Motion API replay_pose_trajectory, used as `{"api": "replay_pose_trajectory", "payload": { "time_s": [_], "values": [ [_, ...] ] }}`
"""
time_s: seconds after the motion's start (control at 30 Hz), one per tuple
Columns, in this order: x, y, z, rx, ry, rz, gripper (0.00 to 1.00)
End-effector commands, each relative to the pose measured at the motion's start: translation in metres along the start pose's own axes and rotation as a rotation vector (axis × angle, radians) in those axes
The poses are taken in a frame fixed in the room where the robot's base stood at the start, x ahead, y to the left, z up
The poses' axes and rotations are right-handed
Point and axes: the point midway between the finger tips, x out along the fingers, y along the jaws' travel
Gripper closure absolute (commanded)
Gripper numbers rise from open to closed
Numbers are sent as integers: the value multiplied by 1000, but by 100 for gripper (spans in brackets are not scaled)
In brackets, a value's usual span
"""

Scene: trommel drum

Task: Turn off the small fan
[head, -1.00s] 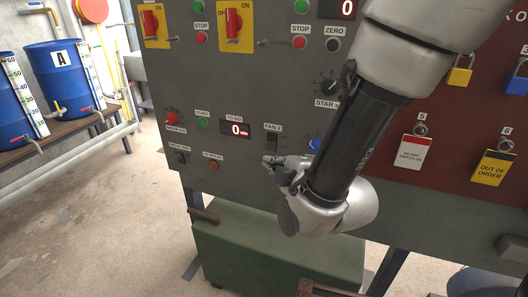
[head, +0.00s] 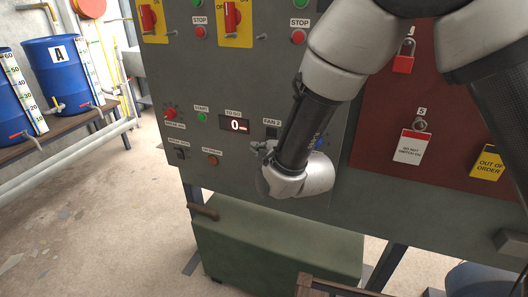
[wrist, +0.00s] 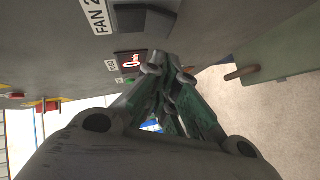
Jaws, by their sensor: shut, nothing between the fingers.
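A dark rocker switch (head: 272,132) sits under the FAN 2 label on the grey control panel (head: 225,75). No fan itself is in view. My gripper (head: 257,147) is shut and empty, just below and left of the switch, close to the panel. Whether it touches the panel is unclear. In the wrist view the closed fingers (wrist: 165,66) point toward the panel below the switch.
A TO GO display (head: 235,125) and a green START button (head: 202,117) are left of my gripper. A green box (head: 270,245) stands below.

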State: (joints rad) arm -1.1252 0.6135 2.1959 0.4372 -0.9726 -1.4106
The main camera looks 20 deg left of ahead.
Motion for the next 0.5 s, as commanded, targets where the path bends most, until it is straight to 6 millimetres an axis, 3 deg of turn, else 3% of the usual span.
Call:
{"api": "replay_pose_trajectory", "payload": {
  "time_s": [0.2, 0.5],
  "values": [
    [13, 0, 13, 0, 0, 1, 100],
    [14, 0, 14, 0, 1, 1, 100]
  ]
}}
